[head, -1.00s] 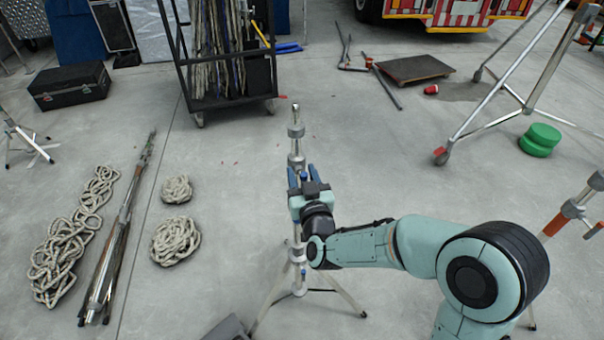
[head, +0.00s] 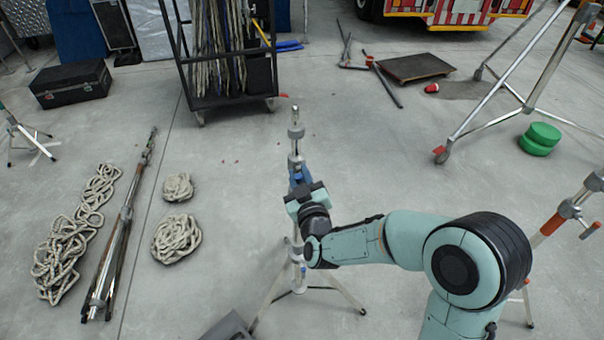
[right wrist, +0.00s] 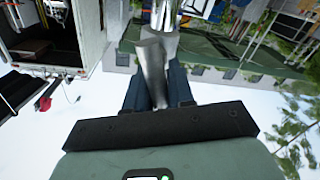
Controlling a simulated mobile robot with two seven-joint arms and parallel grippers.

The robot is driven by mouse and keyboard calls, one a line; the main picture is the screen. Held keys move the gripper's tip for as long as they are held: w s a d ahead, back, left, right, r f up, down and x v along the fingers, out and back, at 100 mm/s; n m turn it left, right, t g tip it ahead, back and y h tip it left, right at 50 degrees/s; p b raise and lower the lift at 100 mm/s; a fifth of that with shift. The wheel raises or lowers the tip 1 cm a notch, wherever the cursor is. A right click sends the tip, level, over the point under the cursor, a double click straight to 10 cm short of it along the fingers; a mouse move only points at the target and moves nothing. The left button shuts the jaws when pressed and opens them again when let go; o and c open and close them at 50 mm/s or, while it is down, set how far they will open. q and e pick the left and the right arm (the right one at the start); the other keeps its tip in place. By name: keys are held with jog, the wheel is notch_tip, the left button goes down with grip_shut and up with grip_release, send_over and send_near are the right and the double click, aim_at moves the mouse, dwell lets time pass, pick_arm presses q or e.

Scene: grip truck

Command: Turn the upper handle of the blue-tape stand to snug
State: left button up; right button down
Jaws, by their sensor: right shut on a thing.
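The blue-tape stand is a silver upright pole (head: 295,146) on spread tripod legs, at the middle of the head view. My right gripper (head: 299,176) is at its upper collar, with the blue fingers close together against the pole. In the right wrist view a grey metal handle (right wrist: 154,75) lies between my dark blue fingers (right wrist: 157,90), and the gripper is shut on it. The handle is mostly hidden by the gripper in the head view. My left gripper is not in view.
An orange-banded stand (head: 570,211) is at the right. Rope coils (head: 176,239) and a bundle of folded stands (head: 120,228) lie at the left. A black rope cart (head: 230,101) is behind the stand. Open floor surrounds the stand.

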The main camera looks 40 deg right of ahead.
jog(key=shift+n, duration=0.9)
jog(key=n, duration=0.1)
jog(key=n+p, duration=0.1)
jog(key=n, duration=0.1)
jog(key=n+p, duration=0.1)
jog(key=shift+w+a+f+n, duration=0.1)
jog(key=shift+a+f+n, duration=0.05)
jog(key=shift+a+n, duration=0.15)
jog(key=n+p, duration=0.1)
jog(key=n, duration=0.2)
jog(key=shift+f+n, duration=0.15)
jog(key=shift+n, duration=0.15)
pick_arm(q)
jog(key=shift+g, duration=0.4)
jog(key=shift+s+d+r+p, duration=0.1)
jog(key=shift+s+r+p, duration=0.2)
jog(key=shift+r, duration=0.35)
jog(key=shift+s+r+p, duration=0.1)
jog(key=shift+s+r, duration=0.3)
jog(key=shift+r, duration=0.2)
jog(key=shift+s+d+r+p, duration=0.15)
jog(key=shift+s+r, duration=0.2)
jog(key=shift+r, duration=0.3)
pick_arm(e)
jog(key=shift+f+n, duration=0.2)
jog(key=shift+n, duration=1.4)
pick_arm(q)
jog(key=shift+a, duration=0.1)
